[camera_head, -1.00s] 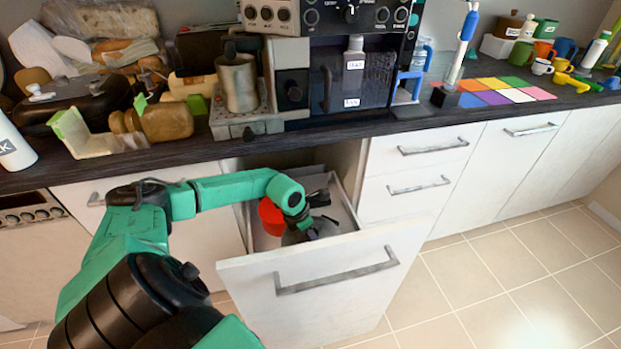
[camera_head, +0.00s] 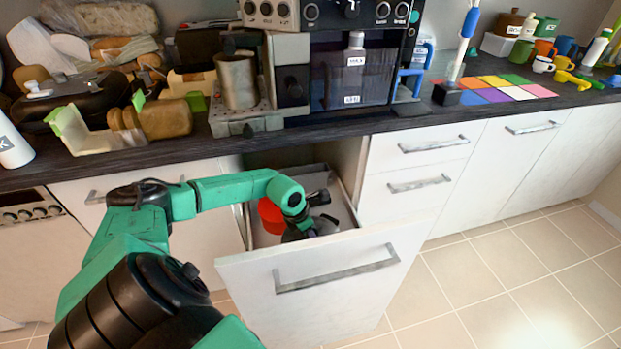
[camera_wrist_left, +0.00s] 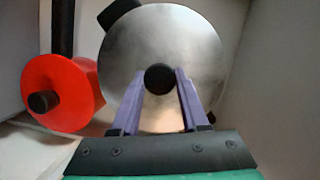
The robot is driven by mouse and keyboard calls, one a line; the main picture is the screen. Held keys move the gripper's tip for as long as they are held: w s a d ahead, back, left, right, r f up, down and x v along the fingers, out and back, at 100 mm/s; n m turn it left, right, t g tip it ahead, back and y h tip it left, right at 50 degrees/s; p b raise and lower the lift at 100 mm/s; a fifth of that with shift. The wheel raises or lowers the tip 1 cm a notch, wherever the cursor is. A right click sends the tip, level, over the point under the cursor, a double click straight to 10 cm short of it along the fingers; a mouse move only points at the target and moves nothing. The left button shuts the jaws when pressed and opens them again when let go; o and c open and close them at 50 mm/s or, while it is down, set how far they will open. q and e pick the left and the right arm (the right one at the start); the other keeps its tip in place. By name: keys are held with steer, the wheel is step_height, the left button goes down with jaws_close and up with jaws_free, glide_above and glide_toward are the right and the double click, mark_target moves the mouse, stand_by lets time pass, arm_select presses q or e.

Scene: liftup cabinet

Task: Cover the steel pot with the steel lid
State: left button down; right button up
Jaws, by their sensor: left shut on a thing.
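In the left wrist view, the round steel lid (camera_wrist_left: 135,45) has a black knob (camera_wrist_left: 160,79) in its middle. My left gripper (camera_wrist_left: 160,82) is shut on this knob, one finger on each side. Black handle-like parts stick out from under the lid at the upper left and lower right, and the lid hides most of what is beneath it. In the head view, my left gripper (camera_head: 305,225) is inside the open drawer, with grey metal showing beside it. I cannot tell the gap between lid and pot. My right gripper is not in view.
The open drawer (camera_head: 352,212) also holds a red round thing with a black knob (camera_wrist_left: 62,92), left of the lid. The drawer front (camera_head: 320,285) stands up toward me. The crowded dark counter (camera_head: 190,155) lies above and behind.

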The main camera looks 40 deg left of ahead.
arm_select(q)
steer(key=shift+f, duration=0.2)
steer(key=shift+c, duration=1.7)
jaws_free()
step_height(320, 180, up, 6)
steer(key=p, duration=0.4)
steer(key=shift+r+p, duration=0.1)
steer(key=shift+p, duration=0.25)
